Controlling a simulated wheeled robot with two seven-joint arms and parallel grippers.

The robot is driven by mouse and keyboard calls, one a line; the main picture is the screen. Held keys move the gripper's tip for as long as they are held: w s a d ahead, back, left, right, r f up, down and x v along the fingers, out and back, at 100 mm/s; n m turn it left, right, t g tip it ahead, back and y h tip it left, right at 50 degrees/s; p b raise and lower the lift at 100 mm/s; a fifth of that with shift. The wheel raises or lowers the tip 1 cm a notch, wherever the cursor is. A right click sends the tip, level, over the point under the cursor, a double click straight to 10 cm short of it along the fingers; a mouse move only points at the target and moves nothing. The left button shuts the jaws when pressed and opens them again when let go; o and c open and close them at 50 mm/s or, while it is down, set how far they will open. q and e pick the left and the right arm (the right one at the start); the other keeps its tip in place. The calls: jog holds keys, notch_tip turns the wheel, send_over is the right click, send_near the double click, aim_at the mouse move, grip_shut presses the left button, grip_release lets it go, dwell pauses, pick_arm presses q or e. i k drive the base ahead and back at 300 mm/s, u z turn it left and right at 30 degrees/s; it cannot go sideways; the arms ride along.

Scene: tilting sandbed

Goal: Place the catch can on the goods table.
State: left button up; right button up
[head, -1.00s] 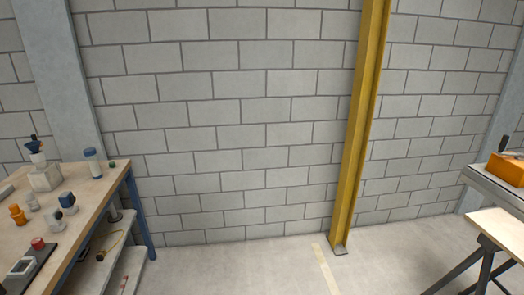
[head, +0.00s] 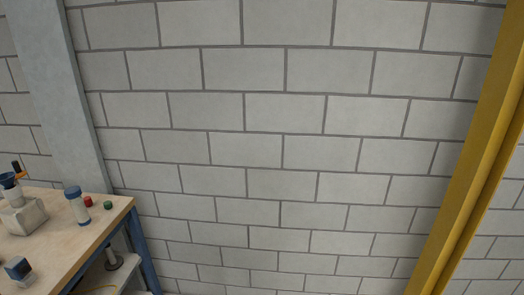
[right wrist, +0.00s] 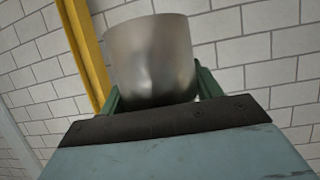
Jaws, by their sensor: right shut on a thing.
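A grey metal can (right wrist: 150,62), which looks like the catch can, is in the right wrist view. My right gripper (right wrist: 155,95) is shut on it, with a green finger at each side of the can. The can's inside is not visible. In the head view a wooden-topped table with blue legs (head: 100,225) stands at the lower left; I cannot tell whether it is the goods table. Neither gripper shows in the head view, and my left gripper is in no view.
On the table are a blue-capped bottle (head: 77,206), a red piece (head: 88,201), a green piece (head: 108,205), a pale block (head: 22,216) and a dark blue cube (head: 18,268). A yellow post (head: 475,170) stands at the right before a block wall (head: 270,120).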

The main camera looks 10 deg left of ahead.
aim_at(53, 249)
jog(key=u, duration=0.75)
jog(key=i, duration=1.25)
jog(key=u, duration=1.6)
jog(key=i, duration=1)
jog(key=u, duration=0.15)
